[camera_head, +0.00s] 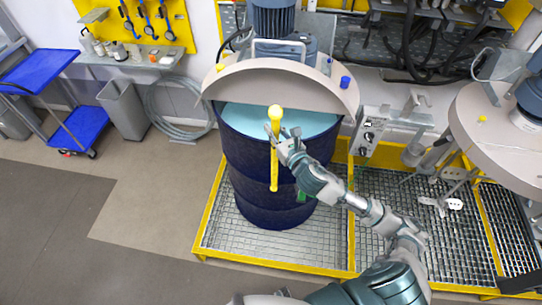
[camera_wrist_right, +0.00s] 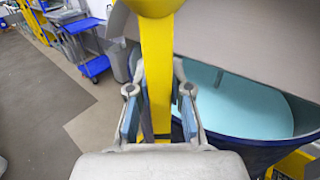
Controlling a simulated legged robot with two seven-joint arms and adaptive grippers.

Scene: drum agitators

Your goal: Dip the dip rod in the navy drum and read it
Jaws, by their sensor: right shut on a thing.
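The navy drum (camera_head: 248,180) stands upright on a grated platform. A half-round opening at its front shows pale blue liquid (camera_head: 240,117), also visible in the wrist view (camera_wrist_right: 245,103). My right gripper (camera_head: 276,136) is shut on the yellow dip rod (camera_head: 274,172), just below its round yellow knob (camera_head: 275,112). The rod hangs nearly upright, its lower part in front of the drum's outer wall. In the wrist view the rod (camera_wrist_right: 157,60) passes between the blue finger pads of the gripper (camera_wrist_right: 157,112). My left gripper is not in view.
A beige lid (camera_head: 240,84) with a motor (camera_head: 273,18) covers the drum's back half. A yellow-edged grating (camera_head: 330,245) surrounds the drum. A control box (camera_head: 370,128) and another beige-topped vessel (camera_head: 495,125) stand to the right. A blue cart (camera_head: 45,70) is far left.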

